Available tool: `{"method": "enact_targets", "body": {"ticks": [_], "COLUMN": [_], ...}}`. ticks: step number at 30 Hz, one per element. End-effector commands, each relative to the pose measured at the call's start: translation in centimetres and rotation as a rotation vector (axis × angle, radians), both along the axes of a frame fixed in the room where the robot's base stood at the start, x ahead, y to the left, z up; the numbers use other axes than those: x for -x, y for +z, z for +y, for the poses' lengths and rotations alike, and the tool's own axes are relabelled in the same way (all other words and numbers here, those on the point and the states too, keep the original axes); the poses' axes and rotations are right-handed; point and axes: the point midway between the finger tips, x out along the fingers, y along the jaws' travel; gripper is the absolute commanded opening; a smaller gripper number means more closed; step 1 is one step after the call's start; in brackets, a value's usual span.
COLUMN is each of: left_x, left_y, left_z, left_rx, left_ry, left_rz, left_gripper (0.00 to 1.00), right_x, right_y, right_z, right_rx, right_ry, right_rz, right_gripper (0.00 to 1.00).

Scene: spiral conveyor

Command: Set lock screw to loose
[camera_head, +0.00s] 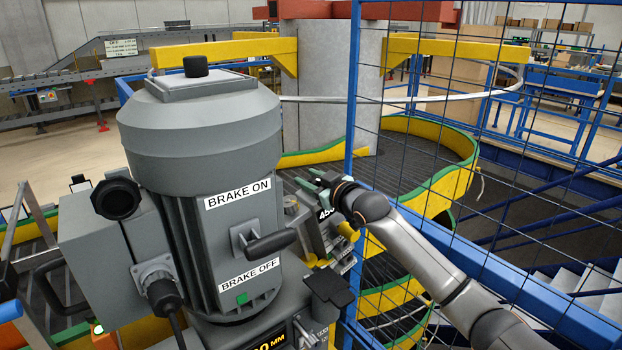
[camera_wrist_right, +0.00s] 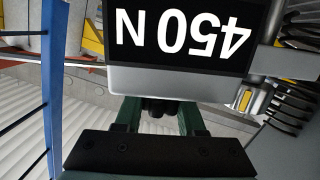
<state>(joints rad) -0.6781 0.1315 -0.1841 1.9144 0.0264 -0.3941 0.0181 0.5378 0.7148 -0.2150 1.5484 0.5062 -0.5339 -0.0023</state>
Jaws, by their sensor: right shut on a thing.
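My right gripper (camera_head: 318,184) reaches in from the right, past the blue fence post, to the grey unit behind the motor housing. In the right wrist view its two green fingers (camera_wrist_right: 158,122) are closed around a small dark part, which looks like the lock screw (camera_wrist_right: 158,106). This part sits just below the edge of a block with a black label reading 450 N (camera_wrist_right: 180,35), upside down there. The label also shows partly in the head view (camera_head: 326,212). The screw is hidden in the head view, and its loose or tight setting cannot be read. My left gripper is not in view.
A large grey motor (camera_head: 200,130) with BRAKE ON and BRAKE OFF labels and a black brake lever (camera_head: 268,243) stands left of the gripper. A blue fence post (camera_head: 352,150) and wire mesh are close to my right arm. A yellow-edged spiral conveyor (camera_head: 440,190) lies behind.

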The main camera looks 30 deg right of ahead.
Motion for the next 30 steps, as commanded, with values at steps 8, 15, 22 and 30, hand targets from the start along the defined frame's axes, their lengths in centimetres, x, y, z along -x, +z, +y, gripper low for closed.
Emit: {"method": "enact_targets", "body": {"ticks": [8, 15, 22, 30], "left_x": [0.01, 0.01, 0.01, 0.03], "left_y": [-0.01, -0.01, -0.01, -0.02], "left_z": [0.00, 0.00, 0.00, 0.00], "left_rx": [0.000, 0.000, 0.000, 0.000], "left_ry": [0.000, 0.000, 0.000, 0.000], "left_rz": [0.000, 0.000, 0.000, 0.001], "left_gripper": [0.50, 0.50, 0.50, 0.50], "right_x": [0.02, 0.02, 0.02, 0.02], "right_y": [-0.04, -0.13, -0.13, -0.11], "right_z": [0.05, 0.11, 0.14, 0.17], "right_rx": [0.003, 0.002, 0.001, 0.001], "right_ry": [0.065, 0.082, 0.083, 0.083], "right_rz": [0.019, 0.025, 0.025, 0.025], "right_gripper": [0.00, 0.00, 0.00, 0.58]}}
